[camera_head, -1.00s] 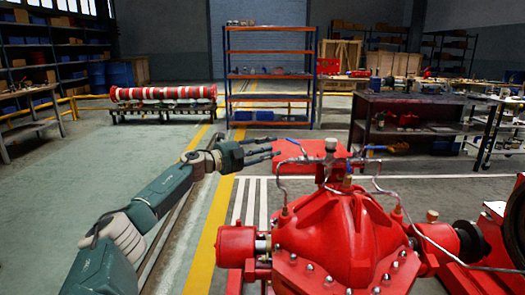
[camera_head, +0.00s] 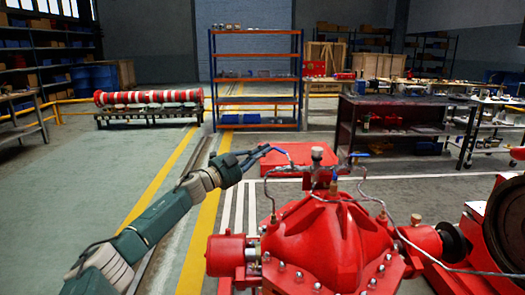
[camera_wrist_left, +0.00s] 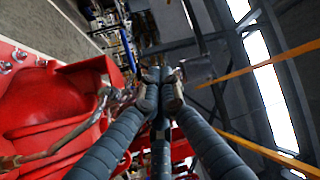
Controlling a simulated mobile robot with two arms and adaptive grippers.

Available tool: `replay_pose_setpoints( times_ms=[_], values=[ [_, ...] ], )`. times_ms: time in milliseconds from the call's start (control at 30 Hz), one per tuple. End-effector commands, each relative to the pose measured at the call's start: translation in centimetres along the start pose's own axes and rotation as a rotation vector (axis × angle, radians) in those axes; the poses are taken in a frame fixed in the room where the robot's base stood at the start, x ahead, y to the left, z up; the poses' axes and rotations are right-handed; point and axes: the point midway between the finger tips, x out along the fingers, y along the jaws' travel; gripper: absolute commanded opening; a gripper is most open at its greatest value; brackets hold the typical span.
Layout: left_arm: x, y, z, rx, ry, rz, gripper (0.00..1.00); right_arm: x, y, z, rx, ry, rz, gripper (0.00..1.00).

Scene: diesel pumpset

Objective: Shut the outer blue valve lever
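The red pump (camera_head: 330,240) stands in the foreground with thin pipes and valve fittings on top. The red pump casing (camera_wrist_left: 50,110) fills the left there. My right gripper is not in view.
A dark workbench (camera_head: 400,103) and an orange-and-blue shelf rack (camera_head: 257,102) stand behind. A red-and-white pipe (camera_head: 148,97) lies on a stand at back left. The floor left of the pump is clear.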

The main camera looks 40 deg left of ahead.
Motion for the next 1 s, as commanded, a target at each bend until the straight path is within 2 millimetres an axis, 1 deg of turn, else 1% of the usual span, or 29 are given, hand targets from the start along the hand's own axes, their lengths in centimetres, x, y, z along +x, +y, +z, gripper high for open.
replay_pose_setpoints(
  times_ms=[33,67,100,167,200,267,300,333,367,400,467,500,600,700,800,867,1000],
  values=[
    [1.5,-1.8,-2.3,-0.168,-0.009,-0.076,0.0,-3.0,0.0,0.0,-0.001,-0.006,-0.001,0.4],
    [2.0,-2.3,-2.9,-0.277,-0.024,-0.124,0.0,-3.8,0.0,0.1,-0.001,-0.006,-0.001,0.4],
    [2.4,-2.8,-3.5,-0.429,-0.05,-0.184,0.0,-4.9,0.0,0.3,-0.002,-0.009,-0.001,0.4],
    [2.4,-4.9,-3.4,-0.68,-0.07,-0.302,0.0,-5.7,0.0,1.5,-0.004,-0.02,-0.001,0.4],
    [2.0,-5.7,-3.1,-0.85,-0.085,-0.372,0.0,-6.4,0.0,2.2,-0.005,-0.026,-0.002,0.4],
    [1.3,-6.2,-2.4,-1.105,-0.106,-0.47,0.0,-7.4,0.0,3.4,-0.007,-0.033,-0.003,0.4],
    [0.6,-6.1,-1.9,-1.275,-0.12,-0.532,0.0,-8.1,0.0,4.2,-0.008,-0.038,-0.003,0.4],
    [0.0,-5.8,-1.6,-1.404,-0.129,-0.576,0.0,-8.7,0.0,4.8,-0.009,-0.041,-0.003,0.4],
    [-0.7,-5.3,-1.4,-1.529,-0.137,-0.619,0.0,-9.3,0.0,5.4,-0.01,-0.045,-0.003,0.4],
    [-1.6,-4.5,-1.1,-1.691,-0.144,-0.673,0.0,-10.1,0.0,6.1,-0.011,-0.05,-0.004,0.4],
    [-2.9,-3.0,-1.0,-1.915,-0.15,-0.748,0.0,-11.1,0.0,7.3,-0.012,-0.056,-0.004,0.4],
    [-3.8,-1.9,-1.1,-2.049,-0.149,-0.791,0.0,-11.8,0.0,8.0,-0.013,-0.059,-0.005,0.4],
    [-5.7,0.5,-1.8,-2.318,-0.137,-0.88,0.0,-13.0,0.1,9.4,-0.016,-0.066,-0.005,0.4],
    [-7.0,2.3,-2.5,-2.485,-0.119,-0.937,0.0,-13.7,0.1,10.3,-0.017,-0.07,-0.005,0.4],
    [-7.6,3.2,-2.7,-2.562,-0.106,-0.962,0.0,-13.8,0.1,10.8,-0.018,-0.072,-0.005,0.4],
    [-7.5,3.4,-2.6,-2.577,-0.102,-0.967,0.0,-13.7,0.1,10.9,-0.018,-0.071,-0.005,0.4],
    [-6.2,3.3,-1.5,-2.577,-0.1,-0.965,0.0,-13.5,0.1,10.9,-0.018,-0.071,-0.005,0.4]
  ],
)
